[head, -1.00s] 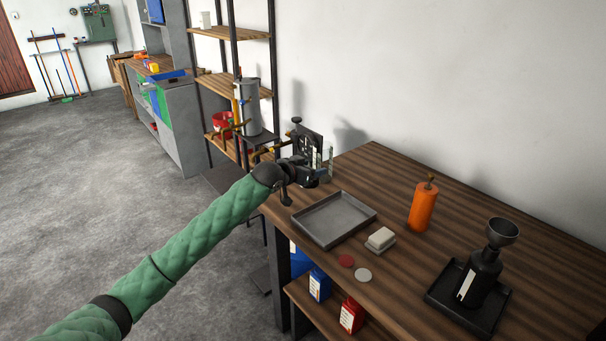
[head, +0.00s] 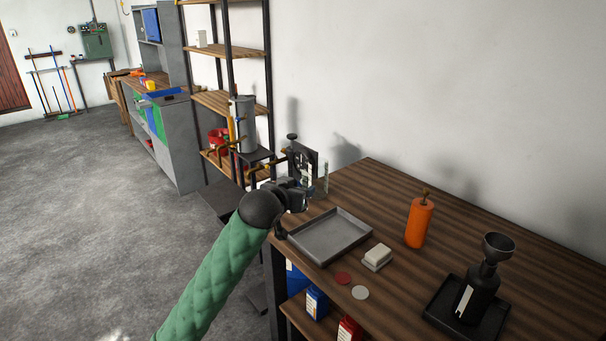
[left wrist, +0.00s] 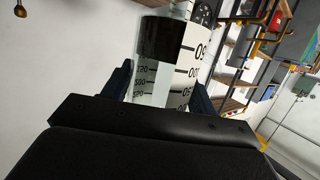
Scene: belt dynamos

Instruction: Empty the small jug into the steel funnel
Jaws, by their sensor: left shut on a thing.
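My left gripper (head: 306,190) is shut on the small jug (head: 318,180), a clear vessel, above the back left of the table. In the left wrist view the jug (left wrist: 182,80) shows black scale marks and a dark band between the fingers. Its contents cannot be made out. The steel funnel (head: 498,243) is a dark grey cone at the right of the table. It sits in the neck of a black bottle (head: 480,293) with a pale label, well apart from the jug. My right gripper is not in view.
The bottle stands in a black tray (head: 437,309). Shelving (head: 228,52) stands behind left.

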